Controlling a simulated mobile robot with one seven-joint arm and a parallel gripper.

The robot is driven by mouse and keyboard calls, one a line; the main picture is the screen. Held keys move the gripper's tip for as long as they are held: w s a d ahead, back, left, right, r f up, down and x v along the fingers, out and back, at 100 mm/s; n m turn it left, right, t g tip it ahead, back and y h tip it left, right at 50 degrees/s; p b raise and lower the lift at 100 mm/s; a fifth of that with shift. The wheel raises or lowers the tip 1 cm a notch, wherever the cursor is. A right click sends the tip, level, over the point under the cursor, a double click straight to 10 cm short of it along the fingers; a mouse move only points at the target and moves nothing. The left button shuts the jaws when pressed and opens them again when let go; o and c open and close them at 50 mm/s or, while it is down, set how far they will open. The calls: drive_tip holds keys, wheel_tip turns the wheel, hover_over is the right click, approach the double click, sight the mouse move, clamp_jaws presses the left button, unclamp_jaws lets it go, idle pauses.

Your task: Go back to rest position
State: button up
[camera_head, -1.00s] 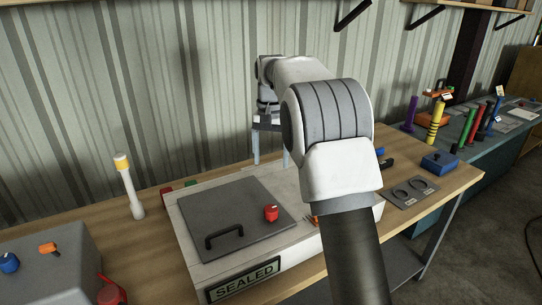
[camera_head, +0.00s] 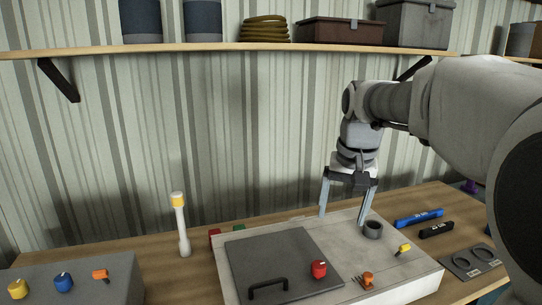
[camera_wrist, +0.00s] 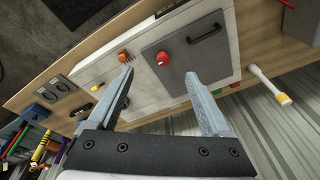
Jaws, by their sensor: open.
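My gripper (camera_head: 346,212) is open and empty. In the head view it points down above the back part of the white box (camera_head: 407,290) on the workbench. The box has a grey lid panel (camera_head: 262,254) with a black handle (camera_head: 268,288) and a red knob (camera_head: 319,269). In the wrist view my gripper (camera_wrist: 161,88) shows two spread fingers with nothing between them, with the box's top beyond and the red knob (camera_wrist: 163,58) in sight. My arm comes in from the right side of the head view.
A shelf (camera_head: 230,47) with bins and coiled hose runs along the wall above. A white post with a yellow top (camera_head: 180,225) stands left of the box. A grey control box (camera_head: 115,275) is at lower left. Blue (camera_head: 419,218) and black (camera_head: 436,229) bars lie at right.

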drive_tip(key=s+f+n+t, duration=0.1)
drive_tip(key=s+f, duration=0.1)
drive_tip(key=s, duration=0.9)
drive_tip(key=s+f+n+t, duration=0.2)
drive_tip(key=s+f, duration=0.1)
drive_tip(key=s, duration=0.8)
drive_tip(key=shift+a+f, duration=0.15)
drive_tip(key=shift+a, duration=0.05)
